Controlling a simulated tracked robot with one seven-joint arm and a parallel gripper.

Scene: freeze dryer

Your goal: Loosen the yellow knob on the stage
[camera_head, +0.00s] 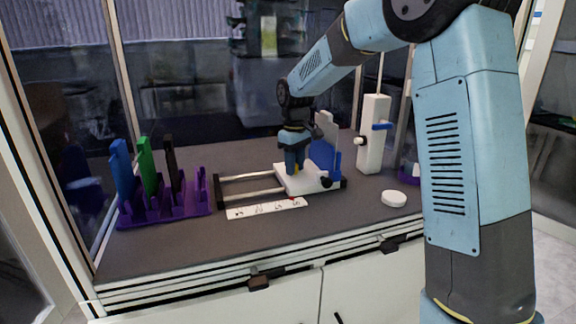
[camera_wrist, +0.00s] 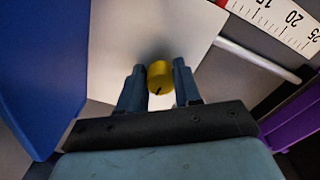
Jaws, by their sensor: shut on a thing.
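The yellow knob (camera_wrist: 160,78) sits on the white stage (camera_wrist: 115,40) in the wrist view, between the two fingers. In the head view only a small bit of the knob (camera_head: 297,168) shows beneath the fingers, and the white stage (camera_head: 310,183) rides on two rails. My gripper (camera_wrist: 158,82) points down at the stage and is shut on the yellow knob. It also shows in the head view (camera_head: 294,163). A blue plate (camera_head: 323,157) stands on the stage just right of my gripper.
A ruler (camera_head: 266,208) lies in front of the rails. A purple rack (camera_head: 165,205) with blue, green and black pieces stands left. A white post (camera_head: 374,135) stands at the back right, with a white disc (camera_head: 394,198) in front. The counter's front left is clear.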

